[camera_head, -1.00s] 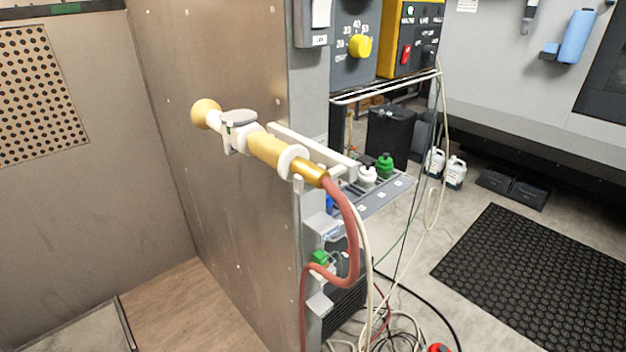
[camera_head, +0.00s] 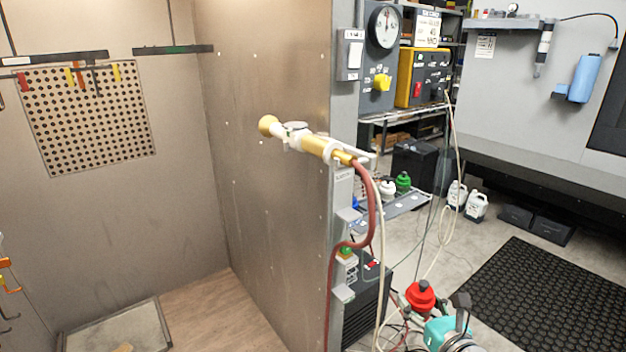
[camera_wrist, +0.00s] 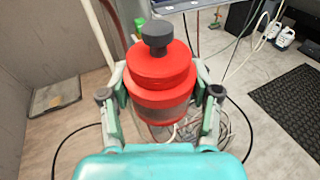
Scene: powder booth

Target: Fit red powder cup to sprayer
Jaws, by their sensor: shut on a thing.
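The red powder cup (camera_head: 420,297) is at the lower right of the head view, held upright in my gripper (camera_head: 436,312). In the wrist view the red cup (camera_wrist: 160,85) has a dark grey knob on top and a clear lower part. The fingers of my gripper (camera_wrist: 160,103) close on it from both sides. The sprayer (camera_head: 308,141) rests on a bracket at the edge of the metal booth wall, above and to the left of the cup and apart from it. It has a yellow body, a white collar and a red hose.
A grey shelf (camera_head: 405,202) beside the wall holds a green cup (camera_head: 403,182) and a white cup (camera_head: 387,189). The red hose (camera_head: 372,215) and pale cables hang below the sprayer. A black mat (camera_head: 545,300) lies on the floor at right. Loose cables lie near my gripper.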

